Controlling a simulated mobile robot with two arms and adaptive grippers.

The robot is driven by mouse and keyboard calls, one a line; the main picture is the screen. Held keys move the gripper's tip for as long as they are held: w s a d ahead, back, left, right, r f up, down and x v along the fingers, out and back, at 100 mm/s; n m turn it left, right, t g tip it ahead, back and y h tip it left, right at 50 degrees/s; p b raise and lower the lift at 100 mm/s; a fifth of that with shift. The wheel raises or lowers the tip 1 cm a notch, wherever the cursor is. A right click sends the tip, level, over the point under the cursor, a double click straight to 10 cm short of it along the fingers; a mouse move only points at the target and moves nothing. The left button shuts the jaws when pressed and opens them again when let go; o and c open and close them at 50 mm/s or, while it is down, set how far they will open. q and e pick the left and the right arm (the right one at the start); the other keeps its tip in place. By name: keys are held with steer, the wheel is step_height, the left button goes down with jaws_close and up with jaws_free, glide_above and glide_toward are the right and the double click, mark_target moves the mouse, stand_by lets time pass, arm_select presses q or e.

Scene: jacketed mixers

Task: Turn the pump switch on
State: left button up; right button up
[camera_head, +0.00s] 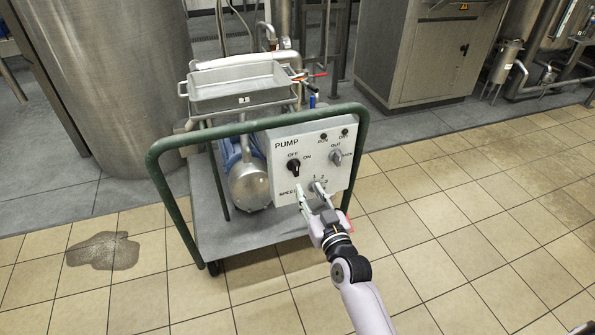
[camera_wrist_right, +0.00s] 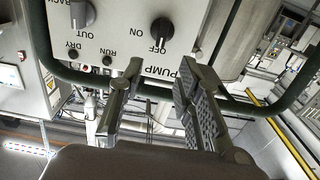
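The pump switch (camera_head: 294,168) is a black rotary knob at the upper left of the white pump panel (camera_head: 318,148), with OFF above it and ON to its right. In the right wrist view the panel appears upside down, and the black knob (camera_wrist_right: 161,30) has its grip bar towards the OFF label. My right gripper (camera_head: 311,190) is open and empty in front of the lower part of the panel. Its fingertips partly hide the speed knob (camera_head: 317,187). In the wrist view the fingers (camera_wrist_right: 155,75) stand apart, with the pump knob beyond them, not between them. My left gripper is not in view.
A grey OUT/BACK knob (camera_head: 335,157) sits right of the switch, below the RUN and DRY lamps. A green handrail (camera_head: 249,126) frames the grey cart (camera_head: 240,238). A metal tray (camera_head: 238,98) stands behind the panel. Tiled floor in front is clear.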

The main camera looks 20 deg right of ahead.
mark_target(297, 167)
steer(key=w+b, duration=0.1)
steer(key=w, duration=0.8)
steer(key=shift+w+a+f+b, duration=0.15)
steer(key=shift+w+b, duration=0.1)
steer(key=shift+b, duration=0.15)
steer(key=shift+w, duration=0.4)
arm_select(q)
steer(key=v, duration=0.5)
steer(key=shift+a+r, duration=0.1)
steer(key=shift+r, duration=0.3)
arm_select(e)
jaws_close()
